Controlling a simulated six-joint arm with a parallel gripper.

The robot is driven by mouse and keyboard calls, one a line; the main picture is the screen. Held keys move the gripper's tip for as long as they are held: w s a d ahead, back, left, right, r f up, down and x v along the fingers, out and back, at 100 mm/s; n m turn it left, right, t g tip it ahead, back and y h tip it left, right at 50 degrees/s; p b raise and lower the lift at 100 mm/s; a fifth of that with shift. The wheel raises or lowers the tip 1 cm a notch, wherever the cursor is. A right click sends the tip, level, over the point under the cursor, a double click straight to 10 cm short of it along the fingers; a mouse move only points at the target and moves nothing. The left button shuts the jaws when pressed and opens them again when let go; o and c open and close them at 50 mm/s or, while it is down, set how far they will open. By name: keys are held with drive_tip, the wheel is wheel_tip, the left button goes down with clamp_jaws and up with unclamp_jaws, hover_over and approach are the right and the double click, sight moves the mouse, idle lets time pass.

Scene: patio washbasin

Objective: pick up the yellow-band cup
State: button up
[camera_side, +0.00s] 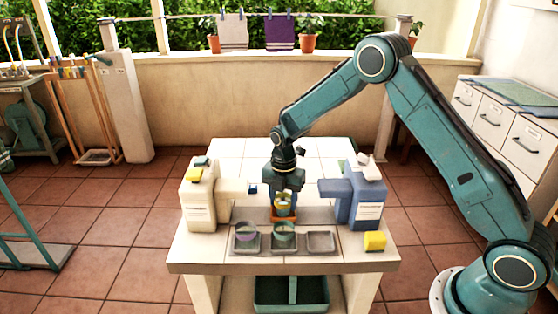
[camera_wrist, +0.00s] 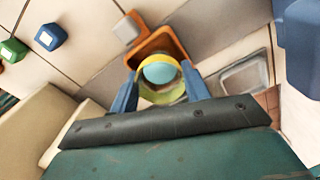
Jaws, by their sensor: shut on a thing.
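The yellow-band cup (camera_side: 284,209) is at the middle of the table, over a small orange tray (camera_side: 291,218). In the wrist view the cup (camera_wrist: 161,92) shows its yellow rim and a pale blue round inside. My gripper (camera_side: 285,194) points down from above and is shut on the cup. In the wrist view its two blue fingers (camera_wrist: 160,90) stand on either side of the cup. The orange tray's rim (camera_wrist: 146,47) shows behind the cup. I cannot tell whether the cup touches the tray.
In front, a grey three-part tray (camera_side: 302,250) holds a purple-rimmed cup (camera_side: 246,234) and a green cup (camera_side: 284,234); its right compartment is empty. A cream dispenser (camera_side: 199,200) stands left, a blue one (camera_side: 366,200) right. A yellow block (camera_side: 375,241) lies front right.

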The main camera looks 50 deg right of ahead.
sight(287, 215)
drive_tip(key=shift+r, duration=0.1)
wheel_tip(287, 215, up, 20)
idle(0.9)
drive_tip(key=shift+s, duration=0.15)
idle(0.4)
drive_tip(key=s+a, duration=0.1)
drive_tip(key=s, duration=1.3)
wheel_tip(287, 215, down, 17)
drive_tip(key=shift+r, duration=0.2)
idle(0.4)
drive_tip(key=shift+f, duration=1.9)
drive_tip(key=shift+f, duration=0.15)
